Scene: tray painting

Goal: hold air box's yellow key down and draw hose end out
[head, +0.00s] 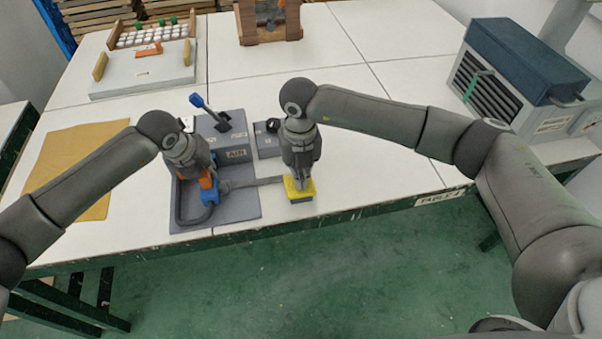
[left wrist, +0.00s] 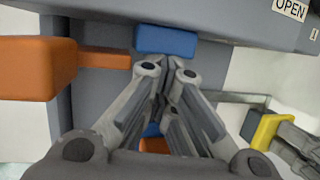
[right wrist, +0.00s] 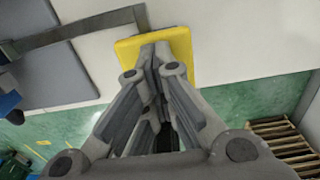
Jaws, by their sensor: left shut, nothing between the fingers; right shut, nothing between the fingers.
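The grey air box (head: 236,153) with an AIR label stands on a grey base plate on the table. A flat grey bar runs from it to the yellow key (head: 299,194), a pad near the table's front edge. My right gripper (head: 300,184) is shut and empty, its tips at the yellow key (right wrist: 182,45); the picture does not settle how far the key is down. My left gripper (head: 206,176) is shut and empty beside blue and orange fittings at the dark looped hose (head: 185,219). Its tips (left wrist: 165,62) point at a blue block (left wrist: 165,40). The hose end is partly hidden by the gripper.
A blue-handled lever (head: 200,104) stands up from the air box. An orange cloth (head: 75,160) lies to the left. A pegged board (head: 140,75) is behind, and a blue-topped box (head: 520,65) stands at the right. The table's middle right is clear.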

